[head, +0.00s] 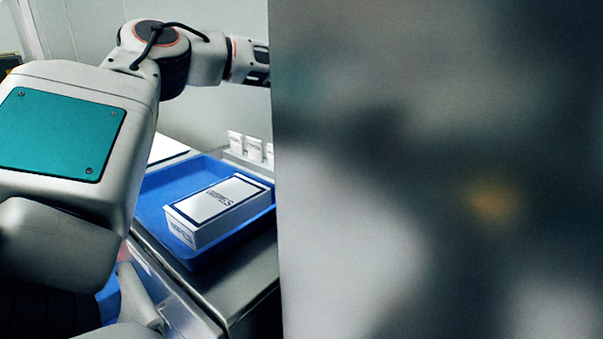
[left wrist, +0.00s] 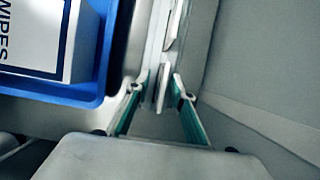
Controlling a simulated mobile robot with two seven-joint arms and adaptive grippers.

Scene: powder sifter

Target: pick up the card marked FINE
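Small white cards stand in a row on a pale ledge behind the blue tray in the head view: a left card (head: 235,142), a middle card (head: 253,150) and a right one (head: 269,154). Their print is too small to read, so I cannot tell which says FINE. In the left wrist view my left gripper (left wrist: 160,80) is open, its two teal fingers on either side of a card's thin edge (left wrist: 162,88), with gaps showing. Another card (left wrist: 174,24) stands further along. In the head view the left gripper is hidden behind a grey panel. My right gripper is not in view.
A blue tray (head: 163,185) on the metal counter (head: 249,287) holds a white box (head: 215,207) marked WIPES. A large grey, blurry surface (head: 430,150) fills the right of the head view. A wall (left wrist: 258,60) rises close beside the cards.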

